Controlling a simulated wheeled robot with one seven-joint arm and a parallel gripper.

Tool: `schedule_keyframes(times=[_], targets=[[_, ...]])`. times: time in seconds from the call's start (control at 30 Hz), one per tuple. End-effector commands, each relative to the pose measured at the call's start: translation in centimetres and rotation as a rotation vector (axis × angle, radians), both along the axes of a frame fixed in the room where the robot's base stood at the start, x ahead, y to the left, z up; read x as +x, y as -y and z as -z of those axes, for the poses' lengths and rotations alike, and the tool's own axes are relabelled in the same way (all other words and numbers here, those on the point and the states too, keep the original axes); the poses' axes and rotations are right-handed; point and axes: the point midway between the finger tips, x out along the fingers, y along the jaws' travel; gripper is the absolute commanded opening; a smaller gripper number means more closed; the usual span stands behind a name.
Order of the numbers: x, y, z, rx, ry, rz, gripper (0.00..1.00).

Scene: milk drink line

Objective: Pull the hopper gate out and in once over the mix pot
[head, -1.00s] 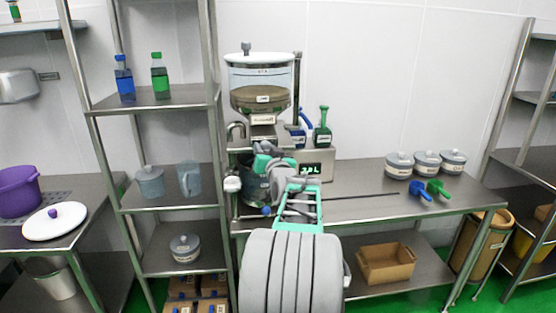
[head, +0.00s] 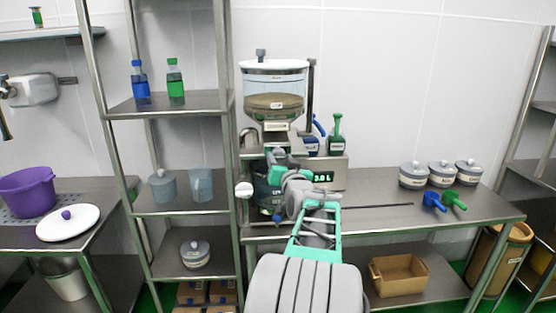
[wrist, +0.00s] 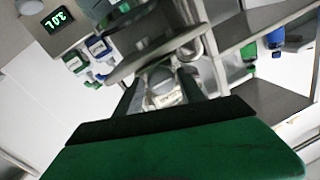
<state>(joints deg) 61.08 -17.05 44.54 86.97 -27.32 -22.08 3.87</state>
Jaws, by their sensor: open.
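The hopper (head: 275,88) is a clear drum of brown powder under a white lid, in the head view. A pale label (head: 277,127) shows on its lower part. The dark mix pot (head: 264,194) stands below, largely hidden by my arm. My gripper (head: 275,160) is in front of the hopper's bottom, above the pot; its tips are hard to make out there. In the wrist view my gripper (wrist: 163,92) is open, with a pale labelled part (wrist: 163,88) seen between the dark fingers. I cannot tell whether they touch it. The gate itself is not clearly distinguishable.
A lit display (head: 322,177) is right of the pot. Blue (head: 312,143) and green-handled (head: 337,140) tools stand behind it. Lidded tubs (head: 413,175) and blue and green scoops (head: 434,202) lie on the right counter. A metal shelf rack (head: 180,205) stands close on the left.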

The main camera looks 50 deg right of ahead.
Motion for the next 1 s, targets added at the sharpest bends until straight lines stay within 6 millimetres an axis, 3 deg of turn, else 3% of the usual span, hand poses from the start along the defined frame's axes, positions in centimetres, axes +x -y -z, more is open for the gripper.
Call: schedule_keyframes(times=[0.13, 0.27, 1.0], targets=[[-2.5, -1.7, 0.0, -0.005, 0.002, 0.003, 0.47], [-3.5, -2.6, -0.1, -0.004, 0.001, 0.000, 0.47], [-3.6, -2.7, -0.2, -0.004, 0.002, -0.001, 0.47]])
